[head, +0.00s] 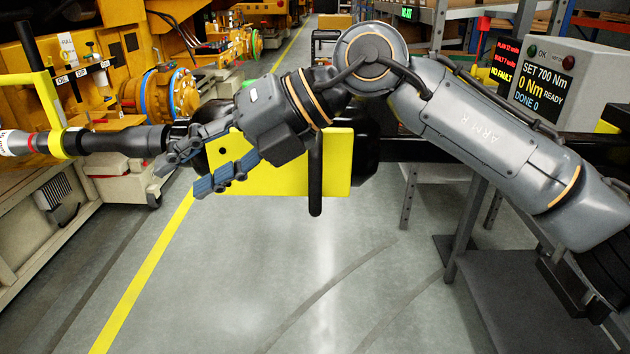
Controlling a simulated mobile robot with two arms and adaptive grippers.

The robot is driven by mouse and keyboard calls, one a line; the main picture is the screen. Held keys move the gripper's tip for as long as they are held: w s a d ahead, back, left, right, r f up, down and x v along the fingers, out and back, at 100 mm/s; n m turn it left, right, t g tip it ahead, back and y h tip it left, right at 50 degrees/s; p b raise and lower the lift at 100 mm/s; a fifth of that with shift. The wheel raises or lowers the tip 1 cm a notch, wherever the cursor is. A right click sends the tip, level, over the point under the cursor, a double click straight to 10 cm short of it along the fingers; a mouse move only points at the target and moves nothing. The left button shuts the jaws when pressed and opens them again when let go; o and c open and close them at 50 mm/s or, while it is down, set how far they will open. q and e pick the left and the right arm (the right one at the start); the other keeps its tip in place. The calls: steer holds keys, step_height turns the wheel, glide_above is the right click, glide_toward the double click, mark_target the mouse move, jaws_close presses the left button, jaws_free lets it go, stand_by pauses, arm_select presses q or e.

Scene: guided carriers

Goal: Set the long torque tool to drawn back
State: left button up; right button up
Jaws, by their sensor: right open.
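The long torque tool (118,140) lies level across the head view. My right gripper (186,173) is open at the left end of the yellow plate, in front of the tool's body. Its fingers point left and down and cover part of the tool; I cannot tell whether they touch it. My left gripper is not in view.
A control box (550,85) at the right reads "SET 700 Nm, 0 Nm, READY, DONE 0". Yellow machinery (100,60) with a blue ring (155,95) stands at the left. A grey stand (520,280) is at the lower right. The floor between is clear.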

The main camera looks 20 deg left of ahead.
steer(key=w+d+m+t+h, duration=0.1)
steer(key=w+d+t+h, duration=0.3)
steer(key=w+d+h, duration=0.1)
steer(key=m+t+h, duration=0.2)
steer(key=t+h, duration=0.2)
glide_toward(317, 174)
steer(key=p+x, duration=0.4)
steer(key=x, duration=0.7)
steer(key=shift+w+p, duration=0.1)
steer(key=shift+p, duration=0.25)
steer(key=shift+w+a+f, duration=0.15)
steer(key=shift+w+f, duration=0.05)
steer(key=shift+f, duration=0.45)
jaws_close()
